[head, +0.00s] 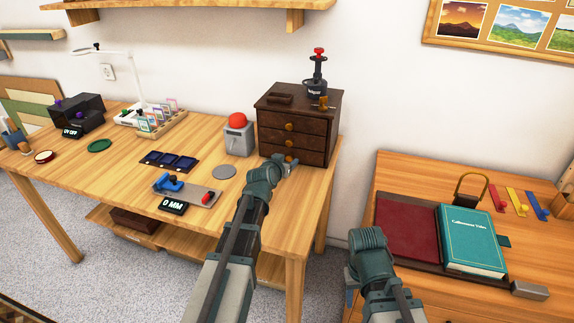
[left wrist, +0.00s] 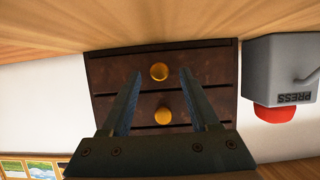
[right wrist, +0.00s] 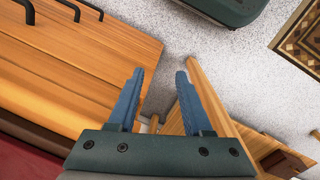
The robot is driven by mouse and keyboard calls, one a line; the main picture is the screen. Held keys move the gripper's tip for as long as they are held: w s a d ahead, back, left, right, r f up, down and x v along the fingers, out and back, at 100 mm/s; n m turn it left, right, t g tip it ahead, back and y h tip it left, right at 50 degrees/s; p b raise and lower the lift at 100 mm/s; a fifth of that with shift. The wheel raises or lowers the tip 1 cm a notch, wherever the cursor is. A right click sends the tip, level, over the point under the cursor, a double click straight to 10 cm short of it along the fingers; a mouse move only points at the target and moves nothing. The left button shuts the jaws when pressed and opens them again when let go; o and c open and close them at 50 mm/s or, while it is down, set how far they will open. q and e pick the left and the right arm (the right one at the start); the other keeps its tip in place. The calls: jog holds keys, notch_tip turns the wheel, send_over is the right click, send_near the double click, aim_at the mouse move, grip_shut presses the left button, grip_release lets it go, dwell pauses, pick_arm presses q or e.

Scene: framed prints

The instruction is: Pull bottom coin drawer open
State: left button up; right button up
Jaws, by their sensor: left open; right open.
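The dark brown coin cabinet (head: 297,117) stands on the back right of the left table, with three drawers that look shut. My left gripper (head: 288,163) is open in front of the bottom drawer. In the left wrist view, which is upside down, the bottom drawer's brass knob (left wrist: 159,72) shows between the fingertips (left wrist: 160,74). Whether the fingers reach around the knob is unclear. The middle drawer's knob (left wrist: 163,115) shows nearer the gripper's base. My right gripper (right wrist: 160,80) is open and empty beside the right desk.
A grey press box with a red dome (head: 238,136) stands left of the cabinet. A black hand press (head: 317,75) sits on the cabinet. The right desk (head: 390,172) holds a teal book (head: 470,240).

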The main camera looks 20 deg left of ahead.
pick_arm(q)
jog(key=shift+w+f, duration=0.2)
jog(key=shift+w, duration=0.3)
grip_shut()
dwell(1.2)
